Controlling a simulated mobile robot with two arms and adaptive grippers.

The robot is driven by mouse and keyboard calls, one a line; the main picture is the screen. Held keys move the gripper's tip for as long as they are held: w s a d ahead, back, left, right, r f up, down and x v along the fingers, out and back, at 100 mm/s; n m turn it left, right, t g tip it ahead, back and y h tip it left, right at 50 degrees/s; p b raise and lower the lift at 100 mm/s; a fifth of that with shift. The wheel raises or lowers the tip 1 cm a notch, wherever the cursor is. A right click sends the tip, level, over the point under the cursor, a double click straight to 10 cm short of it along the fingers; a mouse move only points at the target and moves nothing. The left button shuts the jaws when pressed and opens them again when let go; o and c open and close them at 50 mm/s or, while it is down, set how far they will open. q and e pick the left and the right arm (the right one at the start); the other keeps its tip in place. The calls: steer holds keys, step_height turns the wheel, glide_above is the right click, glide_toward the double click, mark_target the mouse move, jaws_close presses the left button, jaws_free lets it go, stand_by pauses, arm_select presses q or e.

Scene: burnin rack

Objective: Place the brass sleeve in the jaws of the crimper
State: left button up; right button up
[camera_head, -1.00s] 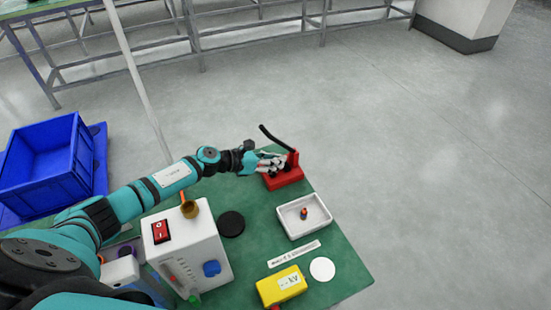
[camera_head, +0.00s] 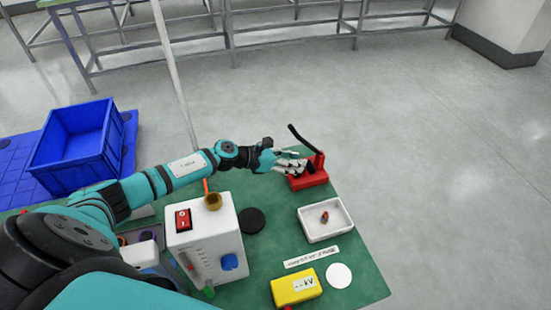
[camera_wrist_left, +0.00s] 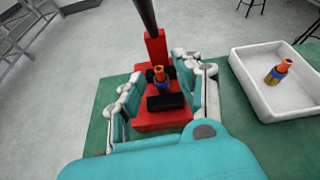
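The crimper (camera_head: 308,181) is red with a black lever and stands at the far edge of the green table. It also shows in the left wrist view (camera_wrist_left: 155,50). A small sleeve-like part (camera_wrist_left: 160,80), orange on top with brass and blue below, stands upright at the crimper, just behind a black block. My left gripper (camera_head: 292,163) is over the crimper. In the wrist view its fingers (camera_wrist_left: 162,88) are spread on either side of the part, with gaps visible. Whether the part sits fully in the jaws is unclear. My right gripper is not in view.
A white box with a red switch (camera_head: 205,240), a black disc (camera_head: 252,220), a yellow box (camera_head: 296,287) and a white disc (camera_head: 339,275) are nearby.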

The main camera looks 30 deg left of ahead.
arm_select(q)
steer(key=b+v, duration=0.2)
steer(key=v, duration=0.7)
steer(key=shift+s+a+r, duration=0.15)
steer(key=shift+s+a, duration=0.05)
steer(key=shift+s, duration=0.05)
